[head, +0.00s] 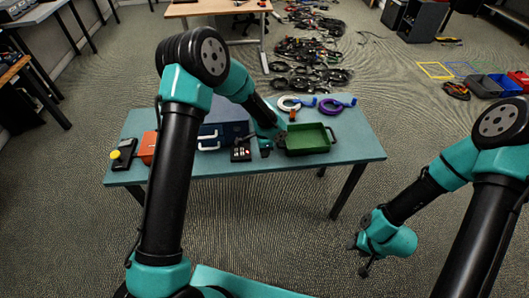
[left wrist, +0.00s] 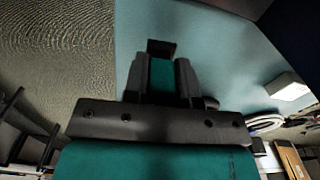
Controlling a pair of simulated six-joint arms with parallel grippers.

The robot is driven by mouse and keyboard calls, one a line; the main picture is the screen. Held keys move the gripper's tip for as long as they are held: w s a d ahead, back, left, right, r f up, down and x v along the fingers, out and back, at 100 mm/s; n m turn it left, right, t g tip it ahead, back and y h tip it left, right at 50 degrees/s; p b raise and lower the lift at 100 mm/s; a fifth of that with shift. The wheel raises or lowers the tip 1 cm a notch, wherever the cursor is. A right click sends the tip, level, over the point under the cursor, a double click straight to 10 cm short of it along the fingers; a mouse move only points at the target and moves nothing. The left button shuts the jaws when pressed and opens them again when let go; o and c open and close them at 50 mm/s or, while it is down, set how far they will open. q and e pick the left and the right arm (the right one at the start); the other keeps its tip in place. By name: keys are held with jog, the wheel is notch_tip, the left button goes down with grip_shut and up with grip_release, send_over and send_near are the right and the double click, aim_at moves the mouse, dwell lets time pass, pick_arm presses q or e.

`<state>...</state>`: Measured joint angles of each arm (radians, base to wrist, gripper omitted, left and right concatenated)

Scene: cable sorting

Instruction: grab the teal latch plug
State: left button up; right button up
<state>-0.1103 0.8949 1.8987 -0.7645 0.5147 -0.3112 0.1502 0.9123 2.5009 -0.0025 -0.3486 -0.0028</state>
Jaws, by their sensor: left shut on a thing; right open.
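The teal latch plug (left wrist: 161,73) shows in the left wrist view as a teal strip with a dark end, between the two dark fingers of my left gripper (left wrist: 161,80). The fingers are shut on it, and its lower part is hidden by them. In the head view my left gripper (head: 267,149) is over the table, just left of the green tray (head: 308,150). The plug is too small there to tell apart from the gripper. My right gripper (head: 362,256) is open and empty, low in front of the table at the right.
On the teal table (head: 350,145) stand a blue case (head: 208,131), an orange box (head: 147,147), a black device with a yellow knob (head: 124,155) and a black button box (head: 240,154). White (head: 290,101) and purple (head: 337,106) cable coils lie behind the tray. The table's right end is clear.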

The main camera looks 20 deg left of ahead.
pick_arm(q)
jog(key=shift+r, duration=0.75)
jog(key=s+d+r, duration=0.1)
jog(key=s+d, duration=0.3)
jog(key=s, duration=1.1)
jog(key=shift+s+d, duration=0.15)
jog(key=shift+s, duration=0.05)
jog(key=shift+w+r, duration=0.1)
